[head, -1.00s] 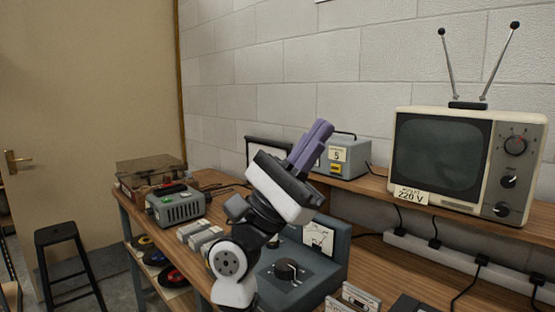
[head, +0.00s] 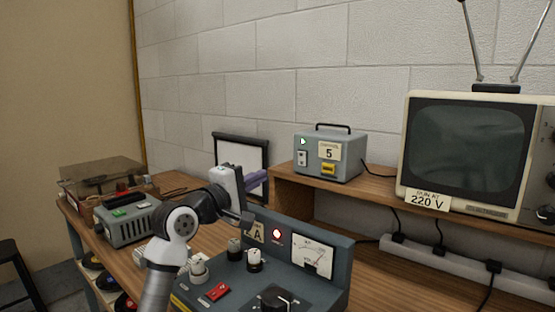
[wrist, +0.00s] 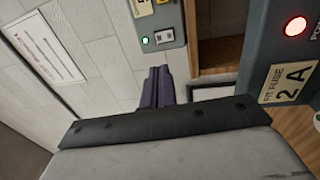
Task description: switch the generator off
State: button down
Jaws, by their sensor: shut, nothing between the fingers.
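A grey box with a carrying handle and a label reading 5 (head: 335,157) stands on the raised wooden shelf; it looks like the generator. Its front has a small pale-green lit lamp (head: 303,141) and a black-and-white switch (head: 302,158) below it. In the wrist view the box (wrist: 155,20) is at the top, with the lit lamp (wrist: 145,40) and switch (wrist: 164,37). My gripper (head: 264,177) has purple fingers, shut and empty, left of and lower than the box, apart from it. The fingers (wrist: 160,72) also show in the wrist view, below the box's switch.
A control panel (head: 340,245) with a red lamp, meter, knobs and a "2 A" fuse label stands under my gripper. A television (head: 470,150) is on the right of the shelf. A framed white board (head: 232,146) leans behind my gripper. Another grey unit (head: 128,222) sits left.

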jog(key=shift+s, duration=0.1)
jog(key=shift+d, duration=0.1)
jog(key=p, duration=0.5)
send_near(301, 155)
jog(key=x, duration=0.5)
jog(key=shift+d+r, duration=0.1)
jog(key=shift+r, duration=0.05)
jog(key=shift+x, duration=0.85)
